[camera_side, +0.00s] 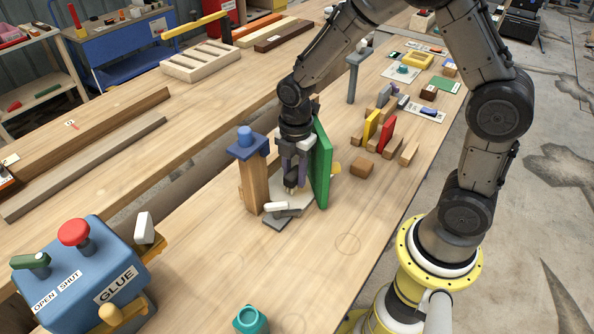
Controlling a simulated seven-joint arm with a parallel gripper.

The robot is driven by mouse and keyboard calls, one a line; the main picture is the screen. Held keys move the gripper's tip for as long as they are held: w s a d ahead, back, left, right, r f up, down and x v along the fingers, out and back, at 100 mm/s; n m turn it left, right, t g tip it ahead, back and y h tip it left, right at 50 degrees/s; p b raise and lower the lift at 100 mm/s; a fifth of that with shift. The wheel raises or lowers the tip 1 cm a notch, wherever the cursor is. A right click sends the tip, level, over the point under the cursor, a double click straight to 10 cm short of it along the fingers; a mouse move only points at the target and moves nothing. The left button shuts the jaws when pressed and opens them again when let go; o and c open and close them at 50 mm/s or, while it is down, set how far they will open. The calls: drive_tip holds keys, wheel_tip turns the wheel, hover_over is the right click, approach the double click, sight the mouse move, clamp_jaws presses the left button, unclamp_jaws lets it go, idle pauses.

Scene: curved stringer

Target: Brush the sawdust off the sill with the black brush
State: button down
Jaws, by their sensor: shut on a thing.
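My gripper (296,172) points down between a wooden post with a blue cap (252,172) and an upright green board (321,165). Its fingers are shut on a small dark thing (291,181), which looks like the black brush, though the fingers hide much of it. Below it lies a flat grey plate (275,222) on the bench, perhaps the sill, with white pieces (277,207) at its front. A small tan patch shows under the fingers; I cannot tell if it is sawdust or bristles.
The post and green board stand close on either side of my gripper. Wooden blocks (362,169) and coloured pieces lie to the right. A blue glue box (85,270) with a red knob stands front left, a teal cup (250,319) at the front. The bench between them is clear.

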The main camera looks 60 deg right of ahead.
drive_tip(key=shift+s+d+f, duration=0.1)
drive_tip(key=shift+s+d, duration=0.05)
drive_tip(key=shift+d, duration=0.7)
drive_tip(key=shift+s+d+f, duration=0.15)
drive_tip(key=shift+d, duration=0.7)
drive_tip(key=shift+s+d+f, duration=0.1)
drive_tip(key=shift+s+d, duration=0.05)
drive_tip(key=shift+d, duration=0.7)
drive_tip(key=shift+w+a, duration=0.1)
drive_tip(key=shift+a, duration=0.75)
drive_tip(key=shift+s+a+f, duration=0.1)
drive_tip(key=shift+s+a, duration=0.05)
drive_tip(key=shift+a, duration=0.8)
drive_tip(key=shift+s+a+f, duration=0.1)
drive_tip(key=shift+s+a, duration=0.05)
drive_tip(key=shift+a, duration=0.8)
drive_tip(key=shift+w+d+r, duration=0.1)
drive_tip(key=shift+d+r, duration=0.1)
drive_tip(key=shift+d, duration=1.2)
drive_tip(key=shift+w+d+r, duration=0.1)
drive_tip(key=shift+d+r, duration=0.05)
drive_tip(key=shift+d, duration=1.2)
drive_tip(key=shift+w+r, duration=0.1)
drive_tip(key=shift+r, duration=3.05)
drive_tip(key=shift+r, duration=0.1)
